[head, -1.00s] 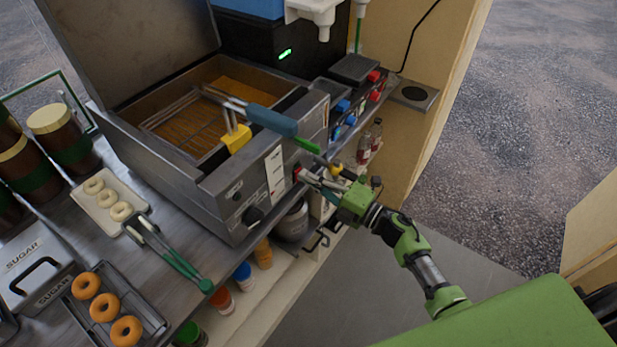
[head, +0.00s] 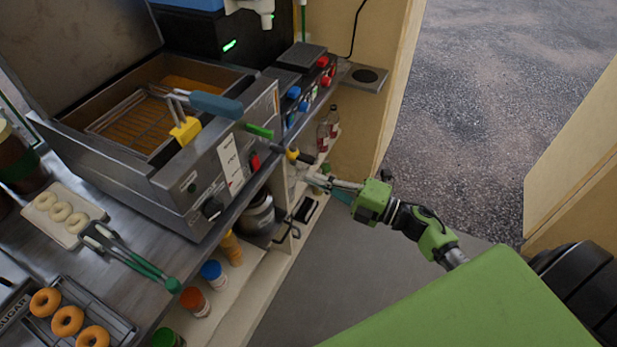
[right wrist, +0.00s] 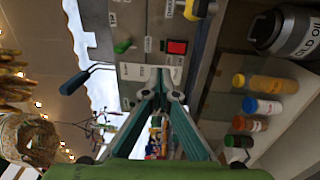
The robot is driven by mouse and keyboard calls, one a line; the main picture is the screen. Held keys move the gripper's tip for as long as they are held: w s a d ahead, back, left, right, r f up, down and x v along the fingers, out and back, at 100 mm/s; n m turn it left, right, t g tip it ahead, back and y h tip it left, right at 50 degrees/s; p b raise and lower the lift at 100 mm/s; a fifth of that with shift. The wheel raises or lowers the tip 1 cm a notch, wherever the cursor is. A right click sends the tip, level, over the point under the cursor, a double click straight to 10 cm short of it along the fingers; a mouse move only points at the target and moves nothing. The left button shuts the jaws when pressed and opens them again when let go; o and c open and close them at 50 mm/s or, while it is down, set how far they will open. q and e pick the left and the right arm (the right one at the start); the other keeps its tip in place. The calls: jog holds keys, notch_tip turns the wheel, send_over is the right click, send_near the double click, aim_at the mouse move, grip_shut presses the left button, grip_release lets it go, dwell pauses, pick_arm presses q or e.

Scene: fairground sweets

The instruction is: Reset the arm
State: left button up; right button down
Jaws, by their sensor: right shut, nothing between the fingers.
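My right gripper (head: 314,180) is shut and empty. It is in front of the fryer (head: 190,190), off to the right of its control panel, with a gap between the fingertips and the panel. In the right wrist view, the closed fingertips (right wrist: 152,78) point toward the panel, with a red switch (right wrist: 176,47) and a green lever (right wrist: 123,46) beyond them. The red switch also shows in the head view (head: 254,161). My left gripper is not in view.
A fryer basket with a blue handle (head: 216,105) sits in the oil. Donuts on trays (head: 67,320), tongs (head: 130,258) and raw rings (head: 60,212) lie at left. Several bottles (head: 212,272) stand on the shelf below the counter. The floor (head: 350,290) near my arm is clear.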

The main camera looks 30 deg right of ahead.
dwell(0.3)
jog(key=s+d+f+m+g+h, duration=0.1)
jog(key=s+d+f+m+h, duration=0.3)
jog(key=f, duration=0.7)
jog(key=s+f+m+g+h, duration=0.1)
jog(key=f+m+h, duration=0.2)
jog(key=f+m, duration=0.5)
jog(key=s+d+f+m+g+h, duration=0.1)
jog(key=s+d+f+m+h, duration=0.2)
jog(key=f, duration=1)
jog(key=s+a+f+m+g+h, duration=0.2)
jog(key=s+f+m+g, duration=0.3)
jog(key=s+f, duration=0.85)
jog(key=s+a+f+m+g, duration=0.1)
jog(key=s+a+f+g, duration=0.1)
jog(key=s, duration=0.5)
jog(key=s+a+f+m+g, duration=0.1)
jog(key=s+a+f+g, duration=0.1)
jog(key=s, duration=0.5)
jog(key=s+a+f+m+g, duration=0.1)
jog(key=s+f, duration=0.3)
jog(key=s, duration=0.4)
jog(key=shift+a+g, duration=0.4)
jog(key=shift+a, duration=0.2)
